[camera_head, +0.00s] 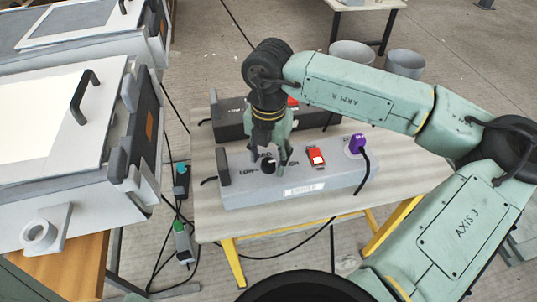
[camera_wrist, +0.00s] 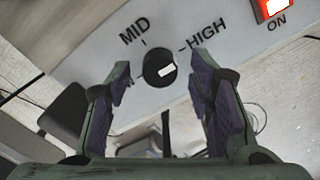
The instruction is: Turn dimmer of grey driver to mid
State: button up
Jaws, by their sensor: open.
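The grey driver (camera_head: 320,184) is a long grey box on the light table. Its dimmer is a round black knob (camera_wrist: 153,57) on the top face, with MID and HIGH printed beside it. The knob's white pointer mark lies toward the right, on the HIGH side, away from the MID tick. My gripper (camera_head: 269,160) points down over the knob, and its fingers partly cover the low end of the scale. In the wrist view its two purple-padded fingers stand open on either side of the knob, with gaps showing. I cannot tell the exact fingertip height.
A red lit switch (camera_head: 316,156) marked ON and a purple plug (camera_head: 356,144) with a black cable sit on the same driver. A dark driver (camera_head: 232,120) stands close behind. Large moulds (camera_head: 75,150) fill the left side. Bare table (camera_head: 405,175) lies to the right.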

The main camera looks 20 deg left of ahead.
jog(key=shift+f, duration=0.15)
jog(key=shift+c, duration=0.3)
grip_shut()
dwell(0.3)
